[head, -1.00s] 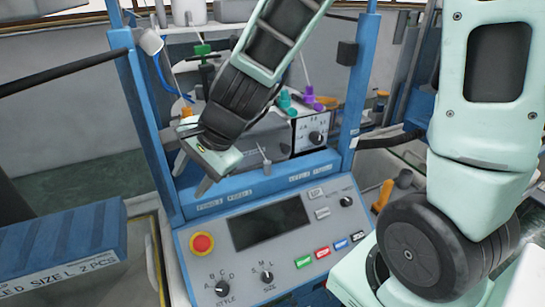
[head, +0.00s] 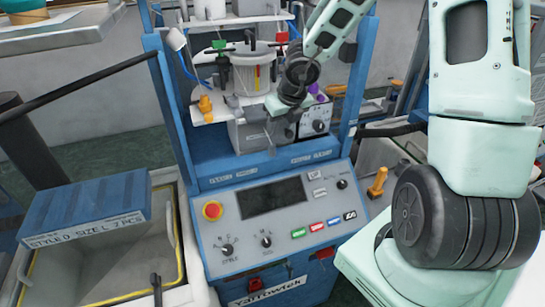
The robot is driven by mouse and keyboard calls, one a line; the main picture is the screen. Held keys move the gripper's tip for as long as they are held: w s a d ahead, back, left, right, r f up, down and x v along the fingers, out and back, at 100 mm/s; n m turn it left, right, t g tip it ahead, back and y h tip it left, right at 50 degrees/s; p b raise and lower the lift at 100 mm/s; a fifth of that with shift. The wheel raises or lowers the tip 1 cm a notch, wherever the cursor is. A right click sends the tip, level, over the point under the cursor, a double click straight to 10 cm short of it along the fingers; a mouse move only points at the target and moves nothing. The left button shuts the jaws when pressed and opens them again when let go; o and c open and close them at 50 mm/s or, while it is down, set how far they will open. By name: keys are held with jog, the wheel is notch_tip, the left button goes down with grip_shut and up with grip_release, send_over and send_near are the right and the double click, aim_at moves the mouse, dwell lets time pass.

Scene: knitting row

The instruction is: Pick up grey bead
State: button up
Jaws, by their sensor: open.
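I cannot make out a grey bead in the head view; it may be hidden or too small to tell. My gripper (head: 281,131) is at the blue-framed machine, in front of the grey box with a dial (head: 316,122) and above the control panel. It points downward, its jaws are open, and I see nothing held between them. My wrist and forearm cover part of the machine's working area behind it.
The machine's control panel (head: 325,222) has a red button (head: 212,210), knobs and a dark screen. An orange peg (head: 205,104) stands left of my gripper. Blue posts (head: 172,125) flank the machine.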

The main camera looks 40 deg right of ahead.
aim_at(272, 145)
jog(key=b+x, duration=0.2)
jog(key=x, duration=0.3)
jog(key=shift+w+f, duration=0.1)
jog(key=shift+f, duration=0.05)
jog(key=shift+b+x, duration=1.15)
jog(key=shift+x, duration=1.55)
jog(key=shift+a, duration=0.15)
grip_shut()
